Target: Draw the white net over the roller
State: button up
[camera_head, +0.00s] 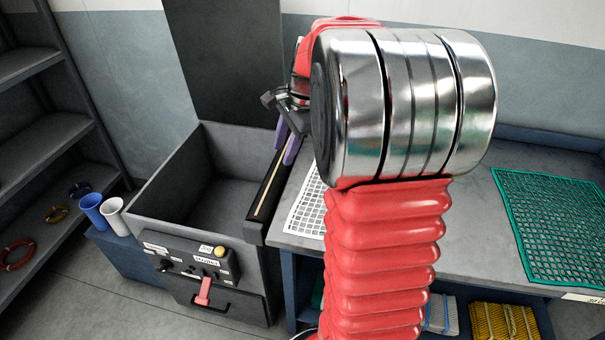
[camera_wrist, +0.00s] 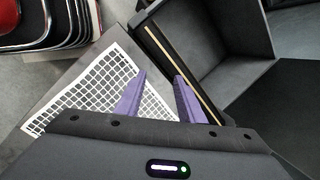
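The white net (camera_head: 306,210) lies flat on the grey table, partly hidden behind my arm in the head view. In the wrist view the white net (camera_wrist: 95,95) spreads to the left of and under my left finger. The roller seems to be the dark bar with a pale stripe (camera_head: 266,187) between the table and the grey bin; the wrist view shows it too (camera_wrist: 168,50). My gripper (camera_wrist: 160,77) has two purple fingers set apart, with nothing seen held between them. In the head view my gripper (camera_head: 286,142) is above the roller's far part; its height is hard to tell.
The open grey bin (camera_head: 165,180) stands left of the roller, with a control panel (camera_head: 190,262) on its front. A green net (camera_head: 553,225) lies on the table (camera_head: 475,230) at right. Two cups (camera_head: 102,212) and a shelf (camera_head: 45,130) are at left.

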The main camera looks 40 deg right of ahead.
aim_at(311, 181)
jog(key=d+f+m, duration=0.4)
jog(key=d+f, duration=0.1)
jog(key=d, duration=0.3)
jog(key=w+d+f+m+y, duration=0.1)
jog(key=d+f+m, duration=0.3)
jog(key=d, duration=0.4)
jog(key=shift+f, duration=0.4)
jog(key=shift+x, duration=5.05)
jog(key=shift+s+a+f, duration=0.1)
jog(key=shift+a+f, duration=0.05)
jog(key=shift+a, duration=0.1)
grip_shut()
notch_tip(311, 181, up, 7)
jog(key=shift+w+r, duration=0.2)
jog(key=shift+r, duration=0.05)
jog(key=shift+d+f, duration=0.1)
